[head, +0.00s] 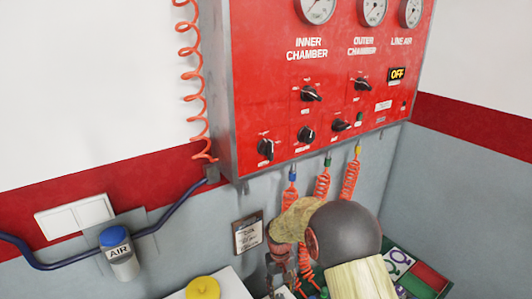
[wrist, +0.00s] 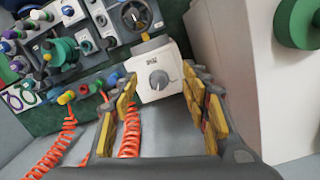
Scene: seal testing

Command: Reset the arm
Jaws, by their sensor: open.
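My gripper (wrist: 160,115) is open in the wrist view, with its yellow-padded fingers apart and nothing between them. A white box with a grey knob (wrist: 158,80) lies beyond the fingertips. In the head view my arm is at the lower right, in front of the wall below the red panel (head: 270,100). The arm hides part of the hoses and the bench there, and the fingertips are not clear in that view.
Orange coiled hoses (head: 322,184) hang below the panel. A blue-capped air unit (head: 118,252) is on the left wall. A yellow knob (head: 203,288) is at the bottom. Coloured fittings and valves (wrist: 60,50) crowd the wrist view's upper left; a white block (wrist: 250,80) stands right.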

